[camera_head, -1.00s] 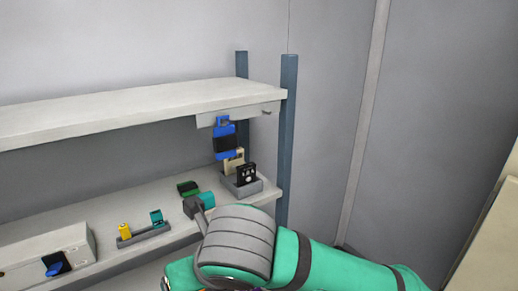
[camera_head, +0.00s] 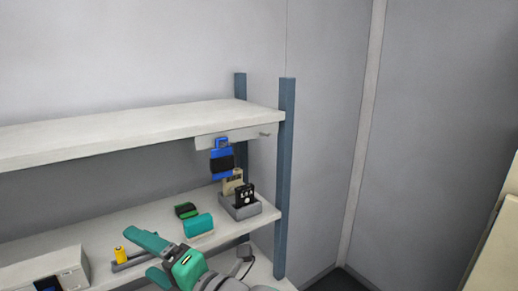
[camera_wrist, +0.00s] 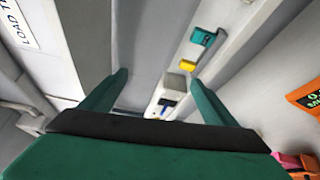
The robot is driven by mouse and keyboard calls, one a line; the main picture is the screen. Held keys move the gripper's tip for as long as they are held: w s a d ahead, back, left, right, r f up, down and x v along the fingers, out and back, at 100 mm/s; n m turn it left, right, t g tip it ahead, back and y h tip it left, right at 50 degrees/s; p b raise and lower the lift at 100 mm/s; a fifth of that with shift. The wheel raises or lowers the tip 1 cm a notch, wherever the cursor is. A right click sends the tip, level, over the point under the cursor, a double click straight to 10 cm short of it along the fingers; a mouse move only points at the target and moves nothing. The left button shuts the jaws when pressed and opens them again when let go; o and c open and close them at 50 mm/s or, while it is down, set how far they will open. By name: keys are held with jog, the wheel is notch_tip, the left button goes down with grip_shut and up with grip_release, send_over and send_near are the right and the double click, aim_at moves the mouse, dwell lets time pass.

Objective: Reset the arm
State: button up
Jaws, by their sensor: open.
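My teal gripper (camera_head: 140,252) is open and empty in front of the shelf, at the lower middle of the head view. Its two fingers point left, towards a small grey tray (camera_head: 133,264) with a yellow item (camera_head: 120,254). The gripper hides part of that tray. In the wrist view my open gripper (camera_wrist: 160,80) has nothing between its fingertips. Beyond it I see the yellow item (camera_wrist: 187,64) and a teal item (camera_wrist: 203,36).
A blue and black pouch (camera_head: 221,162) hangs under the upper shelf (camera_head: 140,130). A grey holder (camera_head: 240,209) has a black and a beige item. A green-black block (camera_head: 186,210) and a teal block (camera_head: 198,226) lie on the lower shelf. A white box (camera_head: 70,268) stands left. Blue post (camera_head: 285,180) right.

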jog(key=w+d+f+m+t+h, duration=0.35)
jog(key=d+f+m+t, duration=0.4)
jog(key=m, duration=0.85)
jog(key=s+d+f+m+t+h, duration=0.1)
jog(key=s+d+f+m+h, duration=0.15)
jog(key=f+m, duration=0.35)
jog(key=s+d+f+m+t+h, duration=0.2)
jog(key=f+m+h, duration=0.25)
jog(key=f, duration=0.45)
jog(key=s+d+f+m+g+h, duration=0.2)
jog(key=s+d+f+m+h, duration=0.25)
jog(key=s+f, duration=0.8)
jog(key=s+d+f+g, duration=0.1)
jog(key=s+d, duration=0.1)
jog(key=s, duration=0.6)
jog(key=s+d+f, duration=0.1)
jog(key=s+d, duration=0.1)
jog(key=s, duration=0.6)
jog(key=shift+s+d+f+g, duration=0.2)
jog(key=shift+d+f+g, duration=0.1)
jog(key=shift+f+g, duration=0.05)
